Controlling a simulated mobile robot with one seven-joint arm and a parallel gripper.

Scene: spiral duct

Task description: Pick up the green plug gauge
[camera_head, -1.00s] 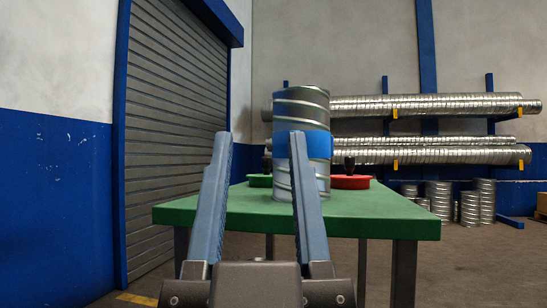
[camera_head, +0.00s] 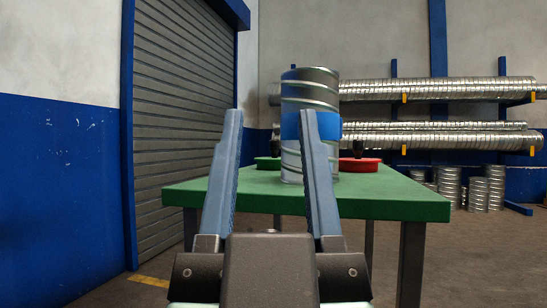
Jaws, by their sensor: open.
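A green disc (camera_head: 267,163), which appears to be the green plug gauge, lies on the green table just left of the metal duct piece. The duct hides its right part; a dark upright handle (camera_head: 276,140) shows above it. My gripper (camera_head: 271,118) is open and empty, its two blue-grey fingers pointing forward and up. In the picture, the green disc shows between the fingers, farther away on the table. The right finger overlaps part of the duct in view.
A spiral duct piece (camera_head: 292,100) with a blue band (camera_head: 291,126) stands upright on the green table (camera_head: 400,205). A red disc with a dark handle (camera_head: 360,165) lies right of it. Long ducts (camera_head: 450,90) rest on a rack behind. A shutter door is at left.

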